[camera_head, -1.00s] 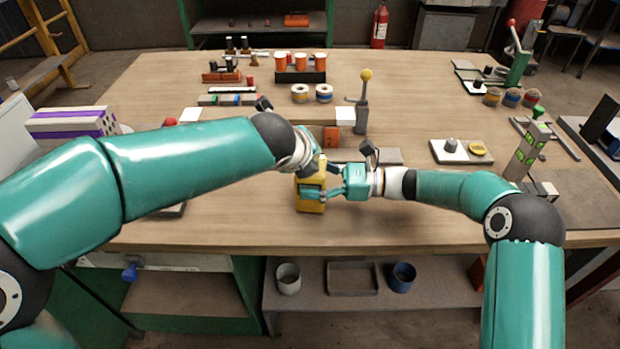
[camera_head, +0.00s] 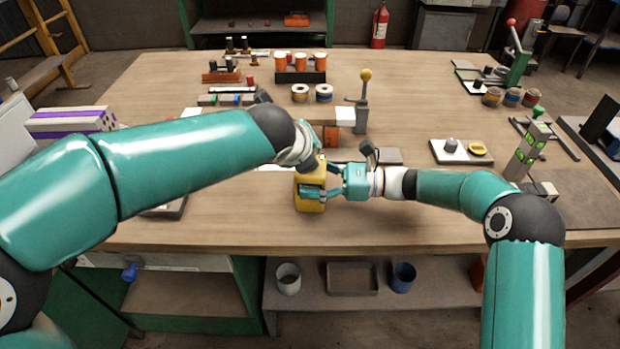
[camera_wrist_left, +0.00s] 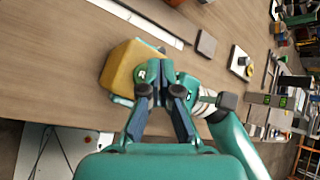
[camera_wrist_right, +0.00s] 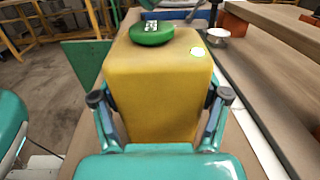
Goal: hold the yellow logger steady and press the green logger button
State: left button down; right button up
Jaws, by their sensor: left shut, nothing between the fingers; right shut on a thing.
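The yellow logger (camera_head: 311,204) stands upright near the front middle of the table. My right gripper (camera_head: 320,193) is shut on its sides from the right; the right wrist view shows a finger on each side of the logger (camera_wrist_right: 155,85). My left gripper (camera_head: 311,167) is shut and empty at the logger's top, hiding the button in the head view. In the left wrist view its fingers (camera_wrist_left: 158,92) overlap the logger's edge (camera_wrist_left: 124,60); contact cannot be told.
Behind the logger stand an orange block (camera_head: 331,136) and a post with a yellow knob (camera_head: 364,98). A plate with a grey knob and yellow disc (camera_head: 463,151) lies to the right.

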pick_arm(q)
jog(key=shift+r, duration=2.8)
pick_arm(e)
jog(key=o, duration=1.4)
